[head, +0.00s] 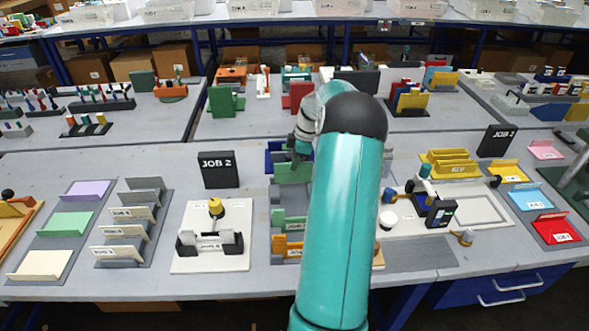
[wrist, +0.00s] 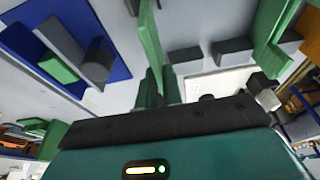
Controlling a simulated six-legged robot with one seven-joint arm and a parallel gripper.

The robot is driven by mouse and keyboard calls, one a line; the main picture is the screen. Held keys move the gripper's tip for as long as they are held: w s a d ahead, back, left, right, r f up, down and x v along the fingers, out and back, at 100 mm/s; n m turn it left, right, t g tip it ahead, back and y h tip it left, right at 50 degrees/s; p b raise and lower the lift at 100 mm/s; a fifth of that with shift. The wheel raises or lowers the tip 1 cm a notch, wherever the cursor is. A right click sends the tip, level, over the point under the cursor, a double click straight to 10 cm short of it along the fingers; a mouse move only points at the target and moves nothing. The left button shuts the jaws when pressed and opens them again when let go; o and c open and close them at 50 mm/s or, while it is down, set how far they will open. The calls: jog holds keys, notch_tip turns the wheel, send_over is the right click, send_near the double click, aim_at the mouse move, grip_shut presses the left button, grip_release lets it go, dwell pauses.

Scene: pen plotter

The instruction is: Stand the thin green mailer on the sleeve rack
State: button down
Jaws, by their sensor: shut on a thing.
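My gripper (head: 300,150) is at the middle of the bench, partly hidden by my teal arm. In the wrist view its fingers (wrist: 158,92) are shut on a thin green panel, the green mailer (wrist: 150,38), seen edge-on and pointing away from the fingers. In the head view a green face (head: 292,173) shows just below the gripper. A grey rack with several upright dividers and pale labels (head: 130,222) stands to the left; a yellow slotted rack (head: 450,163) stands to the right. I cannot read which is the sleeve rack.
A blue tray (wrist: 107,68) lies left of the mailer in the wrist view. Black JOB 2 signs (head: 218,170) stand on the bench. A white fixture board (head: 209,262) lies between the grey rack and my arm. Green and orange blocks (head: 280,243) sit beside my arm.

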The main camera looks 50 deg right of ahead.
aim_at(293, 173)
jog(key=shift+x, duration=1.6)
jog(key=shift+s+d+f, duration=0.1)
jog(key=shift+s+d, duration=0.1)
jog(key=shift+s, duration=0.05)
jog(key=c, duration=1.6)
grip_release()
jog(key=shift+o, duration=0.2)
